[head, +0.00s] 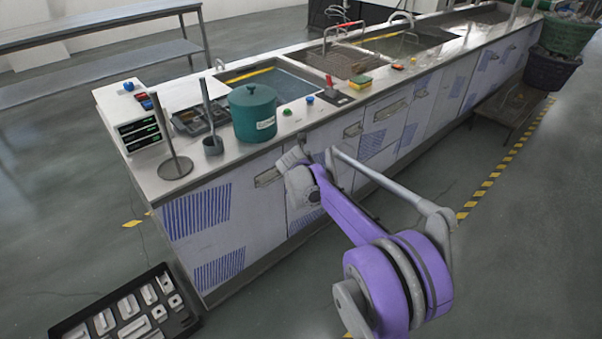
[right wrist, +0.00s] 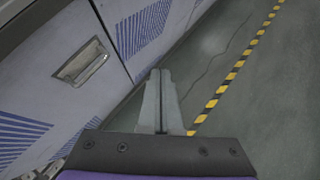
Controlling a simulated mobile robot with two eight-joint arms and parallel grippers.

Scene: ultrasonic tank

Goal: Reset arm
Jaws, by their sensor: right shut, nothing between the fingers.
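My right arm, purple and grey, reaches from the lower right of the head view toward the front of the long cleaning counter (head: 203,179). In the right wrist view my right gripper (right wrist: 160,72) is shut, its two grey fingers together with nothing between them. It points down along the counter's front, over the grey floor. A recessed cabinet handle (right wrist: 82,64) is to its left, apart from it. In the head view the fingers are hard to make out behind the arm. My left gripper is not in view.
A green lidded pot (head: 252,114), a control box (head: 138,121) and a metal stand (head: 175,166) are on the counter. A black tray of white parts (head: 190,325) lies at lower left. Floor right of the counter is open.

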